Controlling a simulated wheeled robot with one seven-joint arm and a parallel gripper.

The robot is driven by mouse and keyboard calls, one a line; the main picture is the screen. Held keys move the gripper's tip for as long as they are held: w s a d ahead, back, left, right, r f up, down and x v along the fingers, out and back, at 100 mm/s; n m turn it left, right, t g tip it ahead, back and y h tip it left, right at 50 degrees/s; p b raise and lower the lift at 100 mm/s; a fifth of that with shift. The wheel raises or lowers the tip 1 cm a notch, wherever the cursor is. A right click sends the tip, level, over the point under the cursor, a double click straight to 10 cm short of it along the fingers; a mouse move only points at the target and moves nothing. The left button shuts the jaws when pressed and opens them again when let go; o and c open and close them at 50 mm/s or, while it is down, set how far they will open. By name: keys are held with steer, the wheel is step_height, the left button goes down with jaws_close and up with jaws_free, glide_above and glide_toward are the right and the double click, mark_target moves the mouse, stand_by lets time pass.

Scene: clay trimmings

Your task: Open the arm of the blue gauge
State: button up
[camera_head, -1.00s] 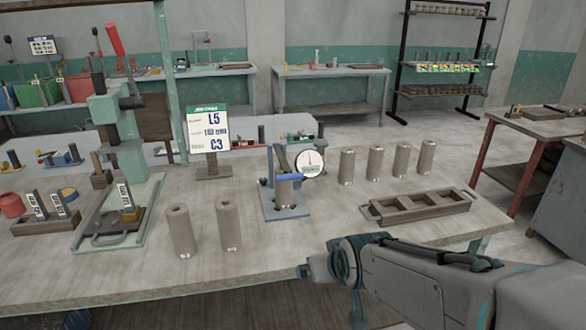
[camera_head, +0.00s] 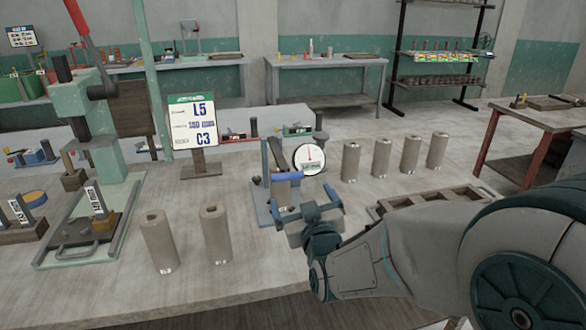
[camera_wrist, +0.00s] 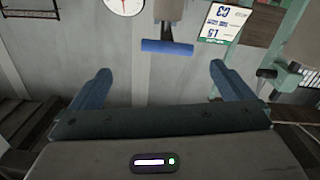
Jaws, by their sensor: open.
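The blue gauge stands on the bench in the middle of the head view, with a round white dial (camera_head: 309,159) and an upright frame. Its arm has a blue handle (camera_head: 288,176) lying roughly level beside the dial. The blue handle also shows in the wrist view (camera_wrist: 167,47), upper middle, with part of the dial (camera_wrist: 125,6) at the top edge. My gripper (camera_head: 308,207) is open and empty, just in front of and below the handle, apart from it. In the wrist view its fingers (camera_wrist: 159,72) spread wide below the handle. My gripper hides the gauge's lower front.
Two clay cylinders (camera_head: 188,240) stand left of the gauge and several more (camera_head: 393,156) stand right. A wooden tray (camera_head: 385,207) lies partly behind my arm. A sign (camera_head: 193,122) and a green press (camera_head: 95,110) stand to the left.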

mark_target(285, 168)
steer(key=w+p, duration=0.1)
steer(key=p, duration=0.2)
steer(key=w+a+p, duration=0.1)
steer(key=p, duration=0.3)
steer(key=shift+a+r, duration=0.2)
steer(key=shift+a, duration=0.1)
steer(key=p+x, duration=0.1)
steer(key=x, duration=0.4)
steer(key=p+x, duration=0.2)
steer(key=x, duration=0.4)
steer(key=shift+w+a+f, duration=0.1)
steer(key=shift+a+f, duration=0.05)
steer(key=shift+f, duration=0.1)
